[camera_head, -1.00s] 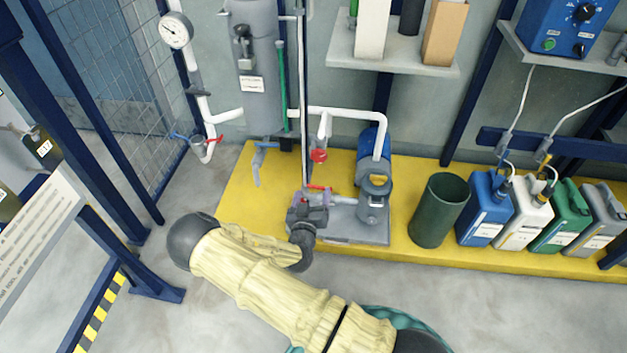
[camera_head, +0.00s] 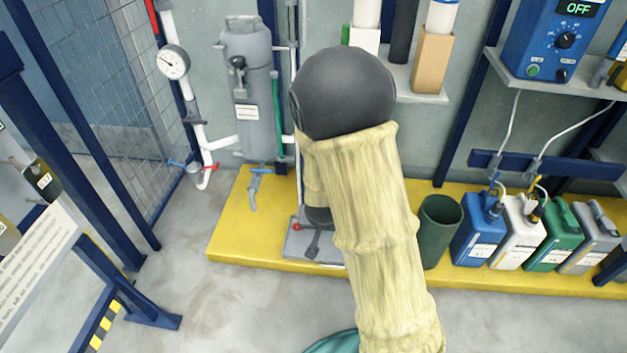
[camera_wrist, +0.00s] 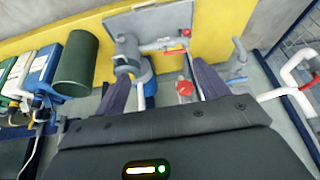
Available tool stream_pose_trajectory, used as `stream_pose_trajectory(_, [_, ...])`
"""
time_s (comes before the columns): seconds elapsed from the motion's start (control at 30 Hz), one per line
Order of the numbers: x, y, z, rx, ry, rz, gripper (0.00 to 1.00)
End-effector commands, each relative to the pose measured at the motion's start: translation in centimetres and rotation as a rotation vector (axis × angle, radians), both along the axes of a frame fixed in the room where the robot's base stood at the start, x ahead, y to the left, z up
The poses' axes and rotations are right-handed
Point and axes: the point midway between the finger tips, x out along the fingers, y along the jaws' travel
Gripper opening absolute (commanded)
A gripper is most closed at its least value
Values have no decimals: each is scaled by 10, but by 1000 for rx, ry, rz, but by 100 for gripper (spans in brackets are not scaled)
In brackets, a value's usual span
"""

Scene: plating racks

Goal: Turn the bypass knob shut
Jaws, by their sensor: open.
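In the wrist view a round red knob (camera_wrist: 185,88) on a white pipe shows between the two fingers of my gripper (camera_wrist: 160,68), nearer the right finger. It looks like the bypass knob, though no label is readable. The dark purple fingers are wide apart, with nothing gripped. I cannot tell how far the knob lies from the fingertips. In the head view my arm hides the knob, the gripper and most of the pump.
A red-handled valve (camera_wrist: 186,33) sits by the grey base plate (camera_wrist: 150,22) on the yellow platform. A blue-handled valve (camera_head: 262,171) hangs below the grey tank (camera_head: 248,75). A green bin (camera_head: 440,232) and several canisters stand to the right.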

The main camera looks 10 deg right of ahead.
Motion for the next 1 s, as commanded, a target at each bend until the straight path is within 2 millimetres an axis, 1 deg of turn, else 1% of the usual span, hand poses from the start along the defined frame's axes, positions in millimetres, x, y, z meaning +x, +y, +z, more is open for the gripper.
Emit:
stream_pose_trajectory(0.03, [-9, -2, 17, 22, 15, 18, 73])
stream_pose_trajectory(0.1, [-24, -3, 35, 42, 50, 56, 73])
stream_pose_trajectory(0.17, [-39, -6, 50, 53, 78, 89, 73])
stream_pose_trajectory(0.3, [-75, -14, 83, 54, 136, 168, 73])
stream_pose_trajectory(0.4, [-100, -20, 102, 38, 174, 219, 73])
stream_pose_trajectory(0.5, [-118, -26, 113, 19, 203, 252, 73])
stream_pose_trajectory(0.6, [-128, -28, 117, 7, 220, 269, 73])
stream_pose_trajectory(0.87, [-130, -29, 117, 5, 225, 273, 73])
stream_pose_trajectory(1.0, [-129, -29, 117, 6, 225, 272, 45])
